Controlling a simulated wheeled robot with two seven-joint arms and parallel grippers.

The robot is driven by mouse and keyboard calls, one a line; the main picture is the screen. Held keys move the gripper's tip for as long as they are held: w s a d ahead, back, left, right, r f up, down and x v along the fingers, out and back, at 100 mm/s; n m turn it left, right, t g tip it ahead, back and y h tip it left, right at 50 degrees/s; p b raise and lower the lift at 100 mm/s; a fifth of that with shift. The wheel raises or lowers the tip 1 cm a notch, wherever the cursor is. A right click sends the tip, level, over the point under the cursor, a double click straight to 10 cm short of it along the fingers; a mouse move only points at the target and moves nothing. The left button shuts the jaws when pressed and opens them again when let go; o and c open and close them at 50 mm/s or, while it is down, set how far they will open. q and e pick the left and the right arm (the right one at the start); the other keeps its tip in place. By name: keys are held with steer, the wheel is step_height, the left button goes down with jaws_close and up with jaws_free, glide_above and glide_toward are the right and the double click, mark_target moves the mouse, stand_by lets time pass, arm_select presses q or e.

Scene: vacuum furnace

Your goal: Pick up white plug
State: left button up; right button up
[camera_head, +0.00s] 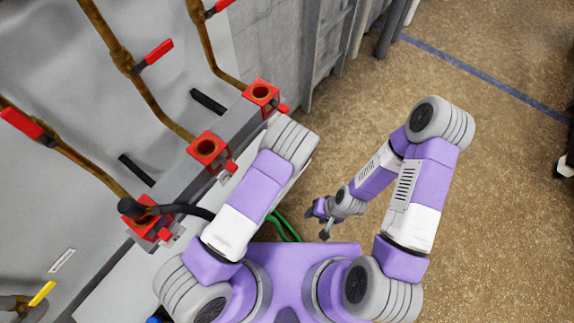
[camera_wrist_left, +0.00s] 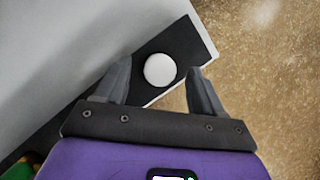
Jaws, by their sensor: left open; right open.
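The round white plug (camera_wrist_left: 160,70) sits on a dark strip in the left wrist view. My left gripper (camera_wrist_left: 159,73) is open, with one finger to each side of the plug in the picture. I see a gap between the plug and each finger; I cannot tell how far the plug lies below the fingertips. In the head view my left arm hides the left gripper, and the plug does not show. My right gripper (camera_head: 322,220) is small in the head view, open and empty, over the brown floor.
The dark strip (camera_wrist_left: 190,42) borders a pale surface. Red-framed sockets (camera_head: 208,148) line a grey bar, with a black hose joined to the nearest. Brown pipes with red handles (camera_head: 155,53) stand behind. A green cable (camera_head: 284,228) lies near my base. Open floor is right.

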arm_select(q)
steer(key=shift+x, duration=1.15)
steer(key=c, duration=1.2)
steer(key=shift+r, duration=0.2)
